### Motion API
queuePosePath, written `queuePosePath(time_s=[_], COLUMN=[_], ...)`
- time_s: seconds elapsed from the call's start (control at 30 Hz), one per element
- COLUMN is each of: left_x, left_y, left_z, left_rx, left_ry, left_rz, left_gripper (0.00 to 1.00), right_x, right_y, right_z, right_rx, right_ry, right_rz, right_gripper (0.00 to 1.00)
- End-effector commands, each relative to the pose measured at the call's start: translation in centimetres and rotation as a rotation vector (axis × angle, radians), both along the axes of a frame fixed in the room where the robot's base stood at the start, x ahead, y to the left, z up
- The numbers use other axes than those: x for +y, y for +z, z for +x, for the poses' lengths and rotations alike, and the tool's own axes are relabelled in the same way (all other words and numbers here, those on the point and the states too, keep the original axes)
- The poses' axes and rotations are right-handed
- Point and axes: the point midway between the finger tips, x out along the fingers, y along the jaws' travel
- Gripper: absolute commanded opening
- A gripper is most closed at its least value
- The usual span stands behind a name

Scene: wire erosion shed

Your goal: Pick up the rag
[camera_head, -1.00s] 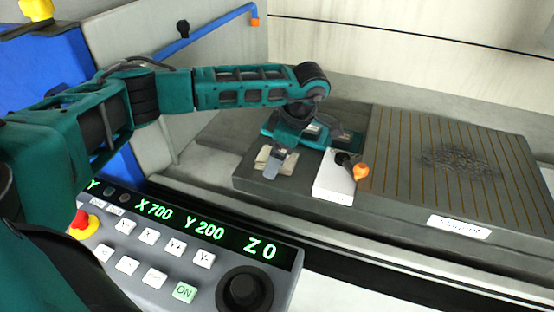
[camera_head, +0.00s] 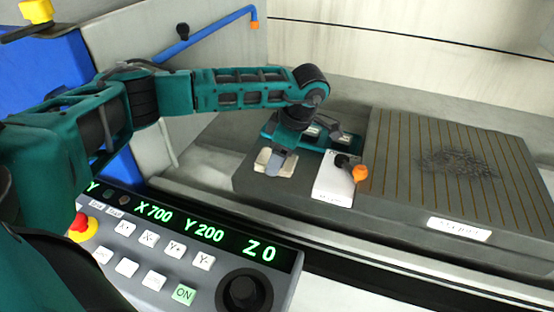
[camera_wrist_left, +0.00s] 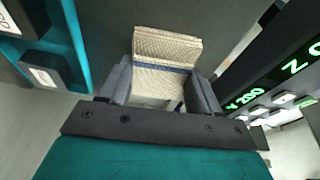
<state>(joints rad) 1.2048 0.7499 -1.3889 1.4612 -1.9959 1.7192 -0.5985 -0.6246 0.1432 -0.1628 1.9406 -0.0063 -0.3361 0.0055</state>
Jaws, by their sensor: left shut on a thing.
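The rag (camera_head: 264,158) is a small cream folded cloth on the dark grey block at the middle of the head view. In the left wrist view the rag (camera_wrist_left: 165,48) shows a woven texture and a blue stripe, and lies between the two fingers. My left gripper (camera_head: 281,164) comes down from above and is shut on the rag; its fingers also show in the left wrist view (camera_wrist_left: 163,85). The finger hides part of the rag in the head view. I cannot tell whether the rag is clear of the surface. My right gripper is not in view.
A control panel (camera_head: 190,240) with green readouts fills the near left. A blue pipe (camera_head: 205,36) is behind.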

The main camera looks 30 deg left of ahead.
Motion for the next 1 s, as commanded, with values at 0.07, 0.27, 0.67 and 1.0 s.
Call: queuePosePath(time_s=[0.07, 0.27, 0.67, 1.0], left_x=[0.0, 0.0, 0.0, 0.0], left_y=[-0.1, 1.0, 11.1, 19.1], left_z=[-0.1, 0.0, 0.1, 0.0], left_rx=[0.002, 0.000, -0.007, -0.002], left_ry=[0.000, 0.000, -0.001, 0.000], left_rz=[0.000, 0.000, -0.001, 0.002], left_gripper=[0.34, 0.34, 0.34, 0.34], right_x=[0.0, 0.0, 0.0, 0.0], right_y=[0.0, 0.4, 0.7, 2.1], right_z=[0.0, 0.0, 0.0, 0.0], right_rx=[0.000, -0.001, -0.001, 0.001], right_ry=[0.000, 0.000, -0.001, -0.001], right_rz=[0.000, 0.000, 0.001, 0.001], right_gripper=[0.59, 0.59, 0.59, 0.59])
